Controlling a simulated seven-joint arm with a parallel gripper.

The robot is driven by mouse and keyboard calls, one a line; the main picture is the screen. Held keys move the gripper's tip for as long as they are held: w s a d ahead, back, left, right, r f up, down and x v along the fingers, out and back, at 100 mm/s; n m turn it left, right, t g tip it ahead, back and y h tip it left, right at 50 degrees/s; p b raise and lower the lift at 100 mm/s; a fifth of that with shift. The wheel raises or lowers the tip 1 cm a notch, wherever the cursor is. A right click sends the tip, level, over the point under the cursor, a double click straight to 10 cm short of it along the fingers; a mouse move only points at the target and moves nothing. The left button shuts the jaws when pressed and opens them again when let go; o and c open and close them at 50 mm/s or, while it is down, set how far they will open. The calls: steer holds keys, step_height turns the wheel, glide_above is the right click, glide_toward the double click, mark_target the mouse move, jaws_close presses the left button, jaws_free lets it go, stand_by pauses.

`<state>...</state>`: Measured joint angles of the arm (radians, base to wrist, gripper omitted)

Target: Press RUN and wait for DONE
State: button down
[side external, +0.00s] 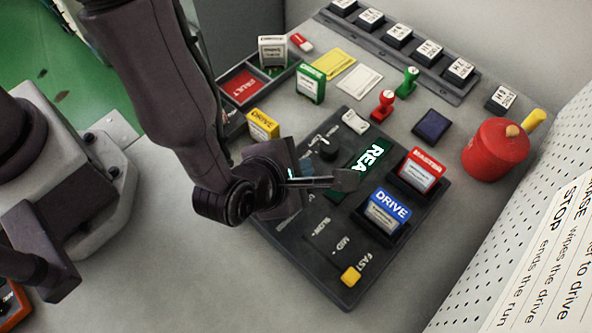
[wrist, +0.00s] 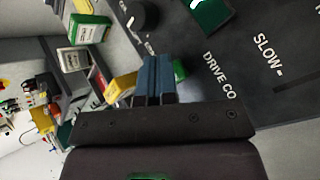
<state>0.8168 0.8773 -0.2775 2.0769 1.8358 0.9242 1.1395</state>
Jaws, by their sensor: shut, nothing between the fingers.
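The dark control console (side external: 300,262) lies on the bench and carries a green display (side external: 371,158) with the letters "REA" showing; the rest is behind my gripper. My gripper (side external: 345,181) is shut and empty, its fingertips over the console beside the display's lower end. I cannot tell whether they touch it. In the wrist view the shut fingers (wrist: 154,78) point at the console, with the green display (wrist: 210,14) beyond. No button marked RUN can be read; part of the panel is hidden by my gripper. A black knob (side external: 328,149) also sits on the console.
A blue DRIVE cartridge (side external: 388,210) and a red MASTER cartridge (side external: 422,170) stand in the console's right side. A yellow slider (side external: 350,276) is at FAST. A red pot (side external: 496,150), stamps and labelled blocks stand behind. The bench at front left is clear.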

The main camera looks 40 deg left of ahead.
steer(key=shift+f, duration=0.4)
stand_by(0.6)
steer(key=shift+r, duration=0.85)
steer(key=shift+r, duration=2.55)
